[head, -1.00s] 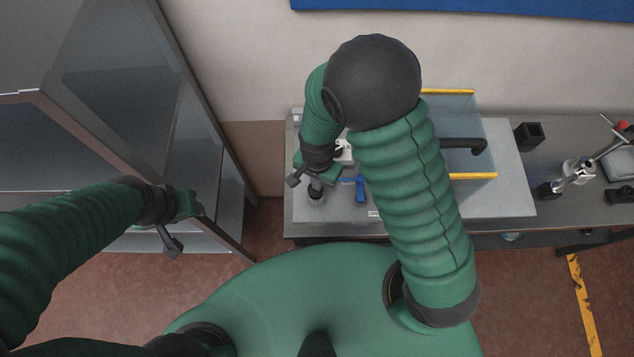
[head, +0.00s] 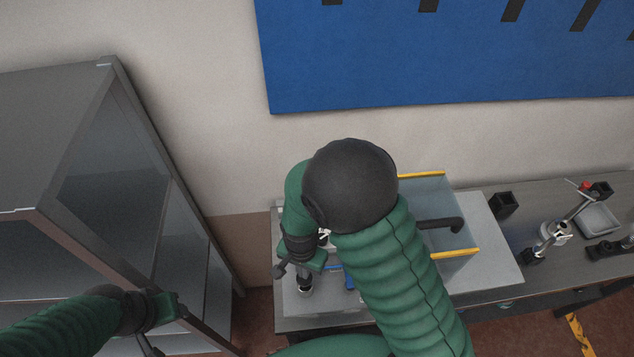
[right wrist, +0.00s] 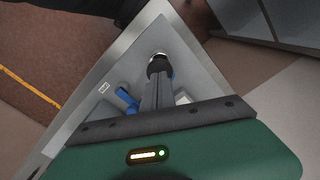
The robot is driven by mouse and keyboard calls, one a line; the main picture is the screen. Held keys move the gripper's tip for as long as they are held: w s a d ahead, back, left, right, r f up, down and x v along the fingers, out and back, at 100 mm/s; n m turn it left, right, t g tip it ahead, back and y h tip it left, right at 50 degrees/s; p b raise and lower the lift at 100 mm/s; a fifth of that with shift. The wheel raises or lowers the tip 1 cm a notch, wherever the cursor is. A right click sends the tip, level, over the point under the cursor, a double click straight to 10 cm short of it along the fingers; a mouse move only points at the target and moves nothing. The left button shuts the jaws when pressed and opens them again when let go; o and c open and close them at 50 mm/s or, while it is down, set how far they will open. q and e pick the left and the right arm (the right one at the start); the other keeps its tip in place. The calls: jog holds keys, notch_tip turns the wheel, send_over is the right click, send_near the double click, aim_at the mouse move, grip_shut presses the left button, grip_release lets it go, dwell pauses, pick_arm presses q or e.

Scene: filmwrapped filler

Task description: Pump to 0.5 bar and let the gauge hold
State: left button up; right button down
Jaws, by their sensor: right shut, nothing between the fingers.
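My right gripper (head: 303,280) is low over the left part of a grey panel (head: 488,276) on the bench; it also shows in the right wrist view (right wrist: 157,78). Its fingers are shut and empty, in line with a dark round fitting with a silver base (right wrist: 157,56). I cannot tell whether they touch it. A blue handle (right wrist: 125,98) lies beside the fingers; it is partly hidden in the head view (head: 349,280). No gauge face is readable. My left gripper (head: 150,343) is at the lower left, away from the bench, its fingers cut off by the frame.
A clear guard with yellow edges (head: 440,254) and a black handle (head: 440,224) stands right of my right arm. A black block (head: 503,205), a clamp stand (head: 556,234) and a grey tray (head: 597,218) are farther right. A glass-sided cabinet (head: 120,185) stands at left.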

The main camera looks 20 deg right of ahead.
jog(key=shift+a+f, duration=0.1)
jog(key=shift+a, duration=0.1)
jog(key=shift+f+b, duration=0.3)
notch_tip(320, 180, down, 4)
jog(key=b, duration=0.2)
jog(key=shift+d+r+b, duration=0.1)
jog(key=shift+d+b, duration=0.05)
jog(key=shift+b, duration=0.2)
jog(key=shift+r+p, duration=1.65)
jog(key=shift+r, duration=0.65)
jog(key=shift+f, duration=0.15)
dwell(0.5)
